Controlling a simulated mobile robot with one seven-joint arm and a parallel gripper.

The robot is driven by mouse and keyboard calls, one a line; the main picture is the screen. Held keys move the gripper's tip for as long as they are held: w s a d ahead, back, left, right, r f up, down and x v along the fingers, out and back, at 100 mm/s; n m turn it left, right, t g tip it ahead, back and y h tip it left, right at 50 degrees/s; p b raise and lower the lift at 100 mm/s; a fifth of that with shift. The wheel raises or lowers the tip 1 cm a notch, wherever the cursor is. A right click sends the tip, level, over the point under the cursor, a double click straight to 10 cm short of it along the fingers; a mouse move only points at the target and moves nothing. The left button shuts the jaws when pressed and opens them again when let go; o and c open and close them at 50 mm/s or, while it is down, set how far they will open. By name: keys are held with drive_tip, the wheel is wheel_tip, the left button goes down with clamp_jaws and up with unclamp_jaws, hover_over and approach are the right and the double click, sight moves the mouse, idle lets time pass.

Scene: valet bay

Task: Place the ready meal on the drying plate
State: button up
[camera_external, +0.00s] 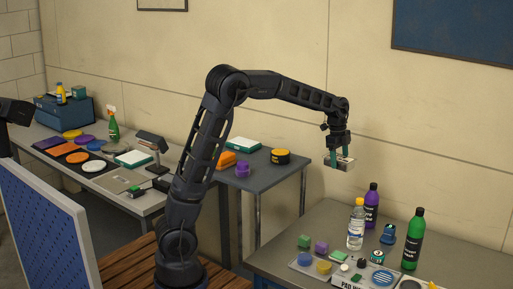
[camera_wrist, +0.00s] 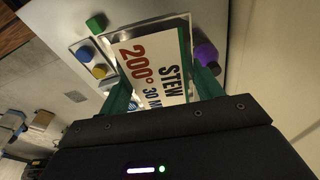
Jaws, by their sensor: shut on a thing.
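The ready meal (camera_wrist: 152,62) is a white box with a green edge, printed "STEW" and "200°". In the wrist view it sits between the green fingers of my gripper (camera_wrist: 163,90), which is shut on it. In the external view my gripper (camera_external: 341,160) holds the meal (camera_external: 346,164) in the air, above and behind the right-hand table. The meal touches nothing else that I can see. I cannot tell for certain which surface is the drying plate; a flat grey plate (camera_external: 119,180) lies on the left bench.
The middle table holds a purple piece (camera_external: 242,169) and a black-and-yellow round (camera_external: 280,156).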

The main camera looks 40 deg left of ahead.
drive_tip(key=w+a+n, duration=0.2)
drive_tip(key=w+a, duration=0.1)
drive_tip(key=a, duration=0.7)
drive_tip(key=w+a+n, duration=0.1)
drive_tip(key=w+a, duration=0.3)
drive_tip(key=a, duration=0.5)
drive_tip(key=w+a+n, duration=0.2)
drive_tip(key=w+a, duration=0.1)
drive_tip(key=a, duration=0.7)
drive_tip(key=a+n, duration=0.1)
drive_tip(key=a, duration=0.8)
drive_tip(key=s+a+n+t, duration=0.1)
drive_tip(key=a+n, duration=0.1)
drive_tip(key=a, duration=0.8)
drive_tip(key=s+a+n, duration=0.1)
drive_tip(key=a+n, duration=0.1)
drive_tip(key=a, duration=0.8)
drive_tip(key=shift+s+a+y, duration=0.15)
drive_tip(key=shift+a+y, duration=0.1)
drive_tip(key=shift+y, duration=0.05)
drive_tip(key=s+a+n, duration=0.2)
drive_tip(key=s+a, duration=0.3)
drive_tip(key=a, duration=0.8)
drive_tip(key=n+t+y, duration=0.1)
drive_tip(key=n, duration=0.6)
hover_over(122, 179)
drive_tip(key=f, duration=2.5)
drive_tip(key=shift+s+f, duration=0.15)
drive_tip(key=shift+s, duration=0.05)
drive_tip(key=shift+f, duration=0.15)
